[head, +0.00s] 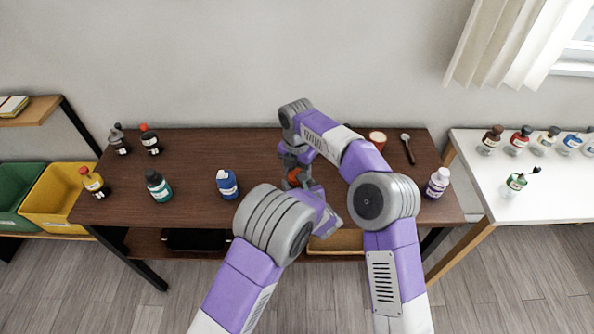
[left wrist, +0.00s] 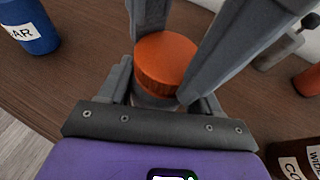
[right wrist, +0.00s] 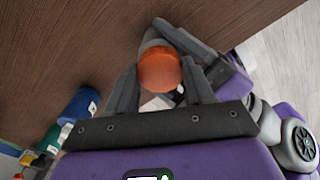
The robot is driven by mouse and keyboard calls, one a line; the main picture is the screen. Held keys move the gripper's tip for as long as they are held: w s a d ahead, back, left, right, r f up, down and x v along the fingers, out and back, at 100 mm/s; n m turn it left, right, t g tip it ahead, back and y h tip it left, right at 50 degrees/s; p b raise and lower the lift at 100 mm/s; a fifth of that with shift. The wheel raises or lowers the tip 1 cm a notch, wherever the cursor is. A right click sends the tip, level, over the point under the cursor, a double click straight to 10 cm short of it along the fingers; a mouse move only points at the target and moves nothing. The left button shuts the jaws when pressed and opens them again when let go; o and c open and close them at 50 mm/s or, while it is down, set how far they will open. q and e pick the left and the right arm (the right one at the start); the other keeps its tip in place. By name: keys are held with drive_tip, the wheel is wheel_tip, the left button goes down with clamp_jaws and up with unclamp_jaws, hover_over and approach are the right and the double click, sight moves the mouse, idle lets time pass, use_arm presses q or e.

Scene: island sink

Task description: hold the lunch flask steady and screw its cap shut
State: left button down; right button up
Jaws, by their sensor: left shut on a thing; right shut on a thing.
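The lunch flask stands on the brown table with its orange cap (head: 294,177) on top, mostly hidden by my arms in the head view. My left gripper (head: 303,186) comes in low from the front and is shut on the flask body (left wrist: 150,99), just under the cap (left wrist: 165,62). My right gripper (head: 296,160) reaches down from above and behind. In the right wrist view its fingers (right wrist: 160,76) are shut on the two sides of the cap (right wrist: 158,70). Whether a gap remains between cap and body cannot be told.
A blue bottle (head: 227,184) and a teal bottle (head: 158,186) stand left of the flask. A white-and-purple bottle (head: 437,183) stands right. The table between the blue bottle and flask is clear.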

drive_tip(key=shift+a+m, duration=0.1)
drive_tip(key=shift+m, duration=0.2)
drive_tip(key=o, duration=1.2)
drive_tip(key=shift+c, duration=0.2)
drive_tip(key=shift+r, duration=2.3)
